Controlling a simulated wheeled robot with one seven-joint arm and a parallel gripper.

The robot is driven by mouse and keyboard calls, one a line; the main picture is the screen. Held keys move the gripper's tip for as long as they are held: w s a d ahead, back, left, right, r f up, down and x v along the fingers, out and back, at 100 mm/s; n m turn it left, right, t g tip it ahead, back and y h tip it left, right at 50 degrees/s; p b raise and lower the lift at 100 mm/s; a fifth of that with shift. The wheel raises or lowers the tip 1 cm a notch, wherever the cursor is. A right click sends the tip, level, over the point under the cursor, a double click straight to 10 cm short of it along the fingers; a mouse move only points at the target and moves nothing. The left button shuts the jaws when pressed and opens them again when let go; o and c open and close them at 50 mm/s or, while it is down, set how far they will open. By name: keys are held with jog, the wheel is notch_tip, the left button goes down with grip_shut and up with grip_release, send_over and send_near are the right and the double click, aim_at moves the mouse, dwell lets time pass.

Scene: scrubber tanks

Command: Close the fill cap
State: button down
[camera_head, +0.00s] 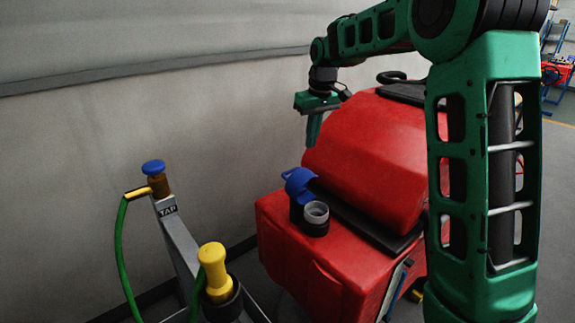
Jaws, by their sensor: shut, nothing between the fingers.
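The blue fill cap (299,185) stands tilted open beside the fill opening (316,211), on top of the red scrubber tank (290,240). The opening is a pale grey ring on a black neck, and its mouth is uncovered. My gripper (313,138) is shut and empty. It points down from the green arm and appears above the cap in the picture, in front of the red body. A gap shows between the fingertips and the cap. How far apart they are in depth I cannot tell.
A tap (155,175) with a blue knob and green hose stands at the left on a grey post. A yellow nozzle (213,270) sits in a black holder. The red upper body (365,150) rises behind the opening. A wall (120,120) runs behind.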

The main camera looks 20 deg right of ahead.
jog(key=w+a+f+n, duration=0.2)
jog(key=w+a, duration=0.4)
jog(key=w, duration=0.1)
notch_tip(320, 180, down, 10)
jog(key=w+a, duration=0.1)
jog(key=w, duration=0.2)
jog(key=shift+s+d+r, duration=0.15)
jog(key=shift+s+d, duration=0.1)
jog(key=shift+s, duration=0.4)
jog(key=shift+s+d+r, duration=0.2)
jog(key=shift+s+d, duration=0.05)
jog(key=shift+s, duration=0.4)
jog(key=shift+s+d+r, duration=0.15)
jog(key=shift+s+d, duration=0.1)
jog(key=shift+s, duration=0.4)
jog(key=shift+d, duration=0.1)
